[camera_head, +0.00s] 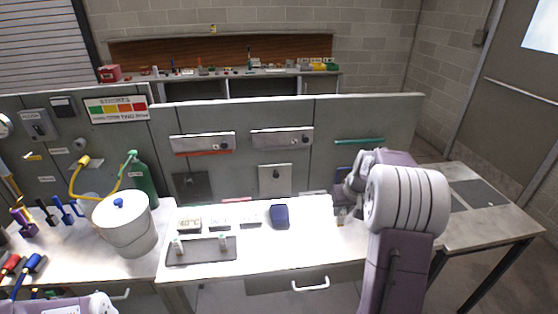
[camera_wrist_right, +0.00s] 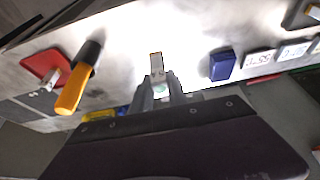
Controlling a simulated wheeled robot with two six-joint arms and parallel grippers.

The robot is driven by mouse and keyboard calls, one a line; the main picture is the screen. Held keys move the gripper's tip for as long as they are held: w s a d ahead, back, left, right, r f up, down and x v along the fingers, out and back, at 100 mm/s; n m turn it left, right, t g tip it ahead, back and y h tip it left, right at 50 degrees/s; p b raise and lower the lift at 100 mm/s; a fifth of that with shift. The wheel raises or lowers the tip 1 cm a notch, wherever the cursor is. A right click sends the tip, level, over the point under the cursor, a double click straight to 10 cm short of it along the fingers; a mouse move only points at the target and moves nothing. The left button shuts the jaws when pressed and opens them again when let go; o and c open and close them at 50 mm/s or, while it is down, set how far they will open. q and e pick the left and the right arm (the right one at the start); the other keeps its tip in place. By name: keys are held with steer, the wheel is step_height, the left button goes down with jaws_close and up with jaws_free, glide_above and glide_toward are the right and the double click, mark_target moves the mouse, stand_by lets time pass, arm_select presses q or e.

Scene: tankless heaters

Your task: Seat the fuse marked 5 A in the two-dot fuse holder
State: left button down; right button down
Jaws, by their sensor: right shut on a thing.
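My right gripper (camera_head: 345,211) is over the right part of the white bench, right of the blue case. In the right wrist view its fingers (camera_wrist_right: 161,93) are shut on a small pale fuse (camera_wrist_right: 156,64) with an orange-brown end, which sticks out beyond the fingertips. Its marking cannot be read. Two small pale upright pieces (camera_head: 223,240) stand on a dark grey tray (camera_head: 203,257) at the front left of the bench; I cannot tell what they are. No dot marks on a fuse holder can be made out. My left gripper is out of view.
The blue case (camera_head: 279,216) stands beside several white labelled blocks (camera_head: 220,222). A white bucket (camera_head: 125,225) is at left. The right wrist view shows an orange-handled tool (camera_wrist_right: 74,88) and a red block (camera_wrist_right: 44,64) near my right gripper. The front middle of the bench is clear.

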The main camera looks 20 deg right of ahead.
steer(key=w+a+n+y, duration=0.1)
steer(key=w+a+n, duration=0.15)
steer(key=a, duration=1.05)
steer(key=s+a+f, duration=0.6)
steer(key=s+a, duration=0.2)
steer(key=a, duration=0.2)
steer(key=shift+f, duration=0.3)
